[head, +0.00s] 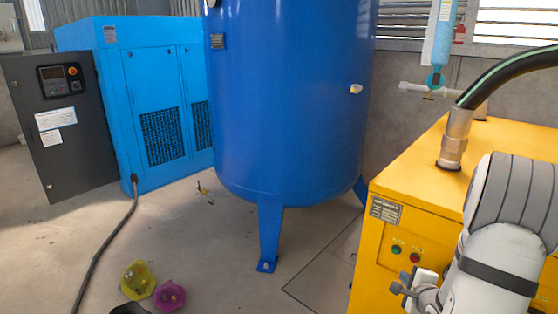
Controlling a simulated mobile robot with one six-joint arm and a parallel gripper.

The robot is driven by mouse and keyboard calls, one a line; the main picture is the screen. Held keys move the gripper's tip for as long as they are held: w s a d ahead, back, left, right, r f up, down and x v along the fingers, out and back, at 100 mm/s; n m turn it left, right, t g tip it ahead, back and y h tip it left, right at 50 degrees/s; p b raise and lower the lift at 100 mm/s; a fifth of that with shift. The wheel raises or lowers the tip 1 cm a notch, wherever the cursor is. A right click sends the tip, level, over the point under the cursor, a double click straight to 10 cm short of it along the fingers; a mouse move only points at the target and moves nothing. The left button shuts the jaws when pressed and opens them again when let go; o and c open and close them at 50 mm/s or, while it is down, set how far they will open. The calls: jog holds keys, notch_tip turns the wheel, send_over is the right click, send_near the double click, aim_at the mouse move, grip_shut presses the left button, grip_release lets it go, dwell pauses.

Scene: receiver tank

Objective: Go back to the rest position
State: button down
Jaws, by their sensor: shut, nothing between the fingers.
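My gripper (399,289) shows small at the lower right, at the end of my white and grey arm. It is shut and empty, in front of the yellow machine (440,180). The machine's front panel, with a green and a red button, is close behind it. My arm hides the machine's right part. The large blue receiver tank (290,110) stands on legs in the middle, well apart from my gripper.
A blue compressor cabinet (150,100) with an open dark door (65,130) stands at the left. A cable (100,245) runs over the floor. A yellow-green object (138,280) and a purple one (169,296) lie at the front. The floor between is mostly clear.

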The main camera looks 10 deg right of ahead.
jog(key=s+a+r+n+g+p, duration=0.3)
jog(key=a+r+n+g, duration=0.2)
jog(key=a+r+n, duration=0.75)
jog(key=s+a+r+n+g+y, duration=0.1)
jog(key=s+a+r+n+g, duration=0.1)
jog(key=s+a+n, duration=0.3)
jog(key=s+a+r+n+g+y+p, duration=0.1)
jog(key=s+a+r+n+g, duration=0.2)
jog(key=s+a, duration=0.6)
jog(key=a+r+n, duration=0.1)
jog(key=n, duration=0.1)
jog(key=shift+s+a+n, duration=0.35)
jog(key=shift+a, duration=0.05)
jog(key=shift+r, duration=0.1)
